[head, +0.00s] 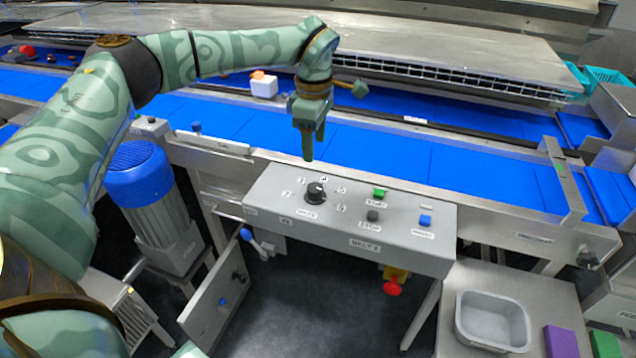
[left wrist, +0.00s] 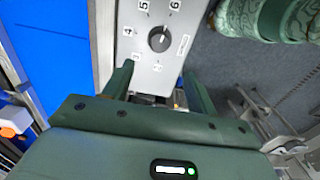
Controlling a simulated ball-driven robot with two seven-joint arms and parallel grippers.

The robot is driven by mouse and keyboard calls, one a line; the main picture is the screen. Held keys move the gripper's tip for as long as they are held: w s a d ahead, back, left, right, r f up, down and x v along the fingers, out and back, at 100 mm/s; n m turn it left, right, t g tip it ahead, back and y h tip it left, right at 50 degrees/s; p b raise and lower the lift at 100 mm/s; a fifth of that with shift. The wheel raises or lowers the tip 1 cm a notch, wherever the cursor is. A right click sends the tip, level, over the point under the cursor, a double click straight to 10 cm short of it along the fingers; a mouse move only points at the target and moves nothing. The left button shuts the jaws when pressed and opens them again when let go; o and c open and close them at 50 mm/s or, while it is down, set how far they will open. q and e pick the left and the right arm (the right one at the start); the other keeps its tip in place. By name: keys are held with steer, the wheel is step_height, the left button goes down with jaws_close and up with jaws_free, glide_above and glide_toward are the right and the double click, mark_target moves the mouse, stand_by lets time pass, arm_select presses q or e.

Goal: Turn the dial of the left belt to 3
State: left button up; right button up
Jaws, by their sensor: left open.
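The black round dial (head: 315,193) sits on the left part of the sloped top of a grey control box (head: 405,237), with printed numbers around it. In the left wrist view the dial (left wrist: 159,39) lies just beyond the fingers, with 3, 4, 5 and 6 legible around it. I cannot tell surely which number its pointer faces. My left gripper (head: 308,150) hangs above and behind the dial, pointing down, apart from it. Its two fingers (left wrist: 158,70) are spread with nothing between them. My right gripper is not in view.
A green button (head: 380,192), a black button (head: 373,215) and a blue button (head: 425,220) stand right of the dial. A red stop knob (head: 392,287) hangs below the box. The blue belt (head: 380,150) runs behind. A grey tray (head: 463,325) stands at lower right.

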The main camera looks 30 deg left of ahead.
mark_target(315, 187)
arm_select(q)
step_height(315, 187, down, 13)
steer(key=b, duration=0.2)
steer(key=shift+w+r+b, duration=0.1)
steer(key=shift+b, duration=0.3)
steer(key=c, duration=1)
